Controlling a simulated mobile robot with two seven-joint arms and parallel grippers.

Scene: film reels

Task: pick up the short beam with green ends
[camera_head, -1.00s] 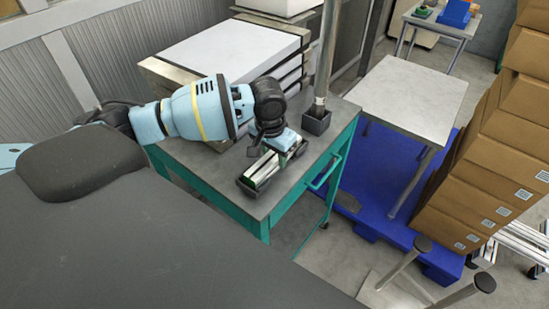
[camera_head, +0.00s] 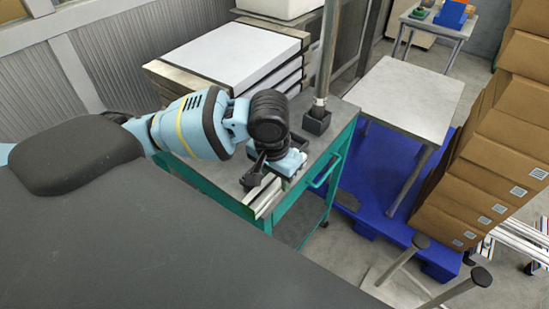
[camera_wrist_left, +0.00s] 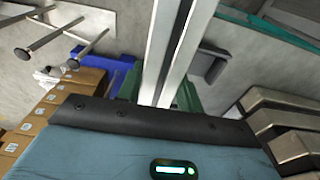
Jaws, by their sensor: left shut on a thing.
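My left gripper (camera_head: 268,178) is shut on the beam (camera_head: 263,203), a pale metallic bar. The gripper and beam show over the front edge of the grey-topped teal cart (camera_head: 312,160). The beam's near end points toward the bottom of the head view, and its far part is hidden by the gripper and wrist. In the left wrist view the beam (camera_wrist_left: 180,45) runs as two long silver strips from the top edge down to the wrist housing. Green patches show beside its lower part, but I cannot tell whether they are its ends. My right gripper is not in view.
White-topped stacked panels (camera_head: 232,50) stand behind the arm. A metal post (camera_head: 325,60) with a dark base rises from the cart. To the right are a pale table (camera_head: 408,92), a blue pallet (camera_head: 378,190) and stacked cardboard boxes (camera_head: 490,170). A dark surface (camera_head: 150,240) fills the lower left.

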